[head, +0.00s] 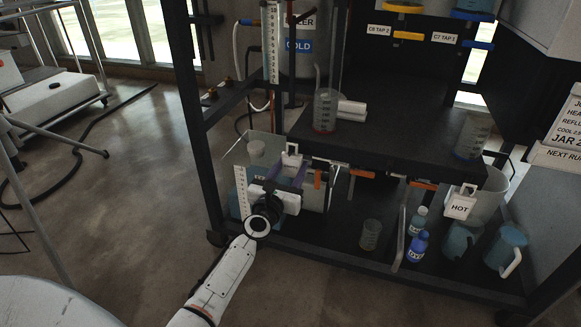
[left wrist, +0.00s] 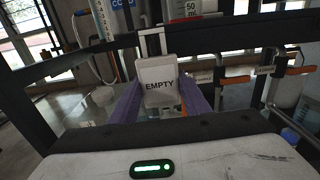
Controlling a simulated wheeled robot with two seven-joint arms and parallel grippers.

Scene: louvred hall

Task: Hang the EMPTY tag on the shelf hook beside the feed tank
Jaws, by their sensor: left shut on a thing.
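The white EMPTY tag (left wrist: 159,84) is between the two purple fingers of my left gripper (head: 290,167), which is shut on it. The tag is upright, and its top loop (left wrist: 152,42) overlaps the dark shelf edge in the left wrist view. In the head view the tag (head: 292,158) is at the front left corner of the dark shelf (head: 400,145). I cannot tell whether the loop is around a hook; the hook is not clear. A clear tank with a white scale (head: 241,190), perhaps the feed tank, stands below and left. My right gripper is not in view.
A HOT tag (head: 460,206) hangs at the shelf's right. Orange-handled valves (head: 422,185) line the front edge. A beaker (head: 325,110) stands on the shelf. Below are blue bottles (head: 417,246) and jugs (head: 506,248). The floor at left is mostly open.

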